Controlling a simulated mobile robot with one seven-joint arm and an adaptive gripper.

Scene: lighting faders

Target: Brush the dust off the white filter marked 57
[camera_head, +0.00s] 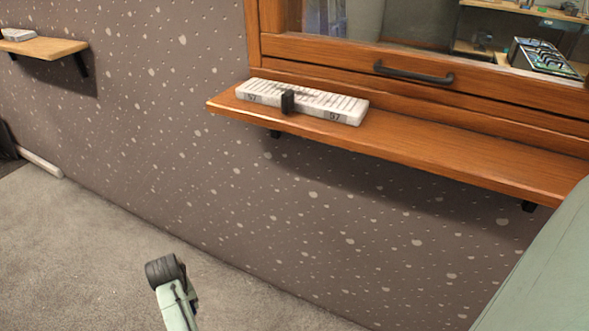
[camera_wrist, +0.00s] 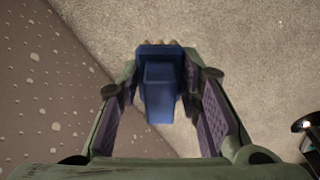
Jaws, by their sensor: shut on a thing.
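The white filter (camera_head: 345,107) lies flat on the wooden shelf under the window, near the shelf's left end. The number 57 shows on its front side, and its slatted top has grey, dusty-looking patches. A small black upright piece (camera_head: 287,101) stands at its front edge. In the wrist view my gripper (camera_wrist: 160,88) is shut on a blue block-shaped tool (camera_wrist: 158,95), with small tan tufts at its far end, perhaps a brush. The tool is over the carpet beside the wall, away from the filter. The filter is not in the wrist view.
The wooden shelf (camera_head: 455,150) is bare to the right of the filter. Above it is a wood-framed window with a dark handle (camera_head: 413,73). A smaller shelf (camera_head: 45,48) at far left bears a pale flat item (camera_head: 18,34). Carpet (camera_head: 75,250) lies below.

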